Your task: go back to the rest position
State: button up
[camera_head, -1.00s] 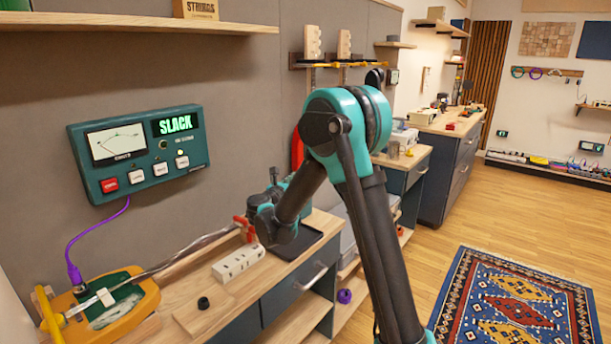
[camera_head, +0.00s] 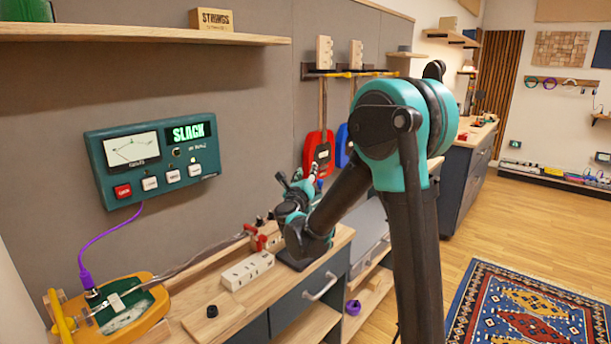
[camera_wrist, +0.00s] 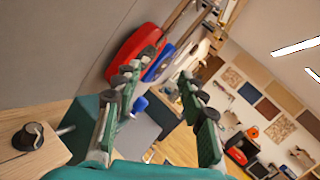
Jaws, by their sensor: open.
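My gripper (camera_head: 297,184) is raised above the wooden bench, beside the wall with the hanging instruments. In the wrist view, my gripper (camera_wrist: 160,108) has its two green fingers spread wide apart with nothing between them. My teal and black arm crosses the middle of the head view and hides part of the bench behind it. A red instrument (camera_head: 318,153) hangs beyond the gripper and shows in the wrist view (camera_wrist: 134,53). A blue instrument (camera_head: 342,146) hangs next to it.
A green tuner box (camera_head: 152,157) reading SLACK is on the wall. A yellow-framed instrument (camera_head: 120,312) lies at the bench's left, with a purple cable plugged in. Open floor and a patterned rug (camera_head: 530,308) lie right.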

jog(key=s+d+f+n+g+y, duration=0.1)
jog(key=s+d+f+n+g, duration=0.4)
jog(key=s+f+n, duration=0.3)
jog(key=s+d+f+n+g+y, duration=0.1)
jog(key=s+d+f+n+g, duration=0.4)
jog(key=s+n, duration=0.8)
jog(key=s+d+f+n+g+y, duration=0.1)
jog(key=s+d+f+n+g, duration=0.4)
jog(key=s+d+f+n, duration=0.4)
jog(key=s+f+n, duration=0.2)
jog(key=s+f, duration=0.2)
jog(key=s, duration=0.3)
jog(key=shift+s+f+n+y, duration=0.2)
jog(key=shift+n+y, duration=0.1)
jog(key=shift+y, duration=0.1)
jog(key=shift+w+a, duration=0.15)
